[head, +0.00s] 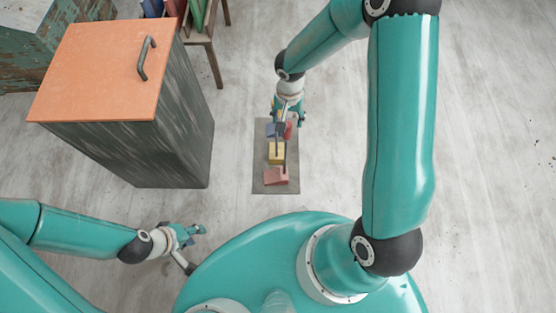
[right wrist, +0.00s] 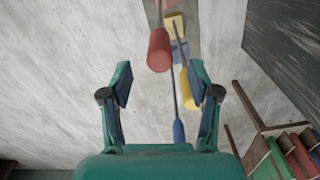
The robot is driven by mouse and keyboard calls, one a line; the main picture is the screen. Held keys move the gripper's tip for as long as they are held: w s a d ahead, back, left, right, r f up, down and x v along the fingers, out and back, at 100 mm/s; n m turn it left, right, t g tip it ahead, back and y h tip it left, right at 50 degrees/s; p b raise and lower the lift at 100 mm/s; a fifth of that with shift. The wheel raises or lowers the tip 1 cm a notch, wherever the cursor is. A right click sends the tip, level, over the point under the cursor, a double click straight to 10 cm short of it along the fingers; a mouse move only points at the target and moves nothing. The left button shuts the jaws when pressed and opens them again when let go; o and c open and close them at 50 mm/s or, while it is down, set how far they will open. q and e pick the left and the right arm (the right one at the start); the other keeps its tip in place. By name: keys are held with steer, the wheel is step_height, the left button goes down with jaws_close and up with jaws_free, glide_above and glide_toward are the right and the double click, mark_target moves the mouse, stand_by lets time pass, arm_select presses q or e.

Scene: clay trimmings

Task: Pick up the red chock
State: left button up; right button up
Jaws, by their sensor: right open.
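The red chock (head: 275,176) is a wedge at the near end of a grey mat on the floor. A thin rod rises from it. A red grip (head: 289,130) shows near my right gripper, and a red cylindrical grip on a rod (right wrist: 158,50) shows in the right wrist view. My right gripper (head: 287,112) is above the far end of the mat. In the right wrist view its fingers (right wrist: 160,75) are spread, with the red grip ahead between their lines and nothing clasped. My left gripper (head: 196,240) is at lower left, away from the mat; its finger opening is unclear.
A yellow block (head: 277,155) and a blue block (head: 271,129) share the mat (head: 263,184). Yellow (right wrist: 187,90) and blue (right wrist: 178,132) grips stand close to the red one. An orange-topped cabinet (head: 100,70) stands left. The floor to the right is clear.

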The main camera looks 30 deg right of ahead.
mark_target(287, 131)
step_height(287, 131, down, 8)
steer(key=shift+s+r+b, duration=0.15)
steer(key=shift+r+b, duration=0.1)
steer(key=shift+b, duration=0.55)
steer(key=c, duration=1.2)
steer(key=shift+o, duration=0.2)
steer(key=shift+r, duration=0.2)
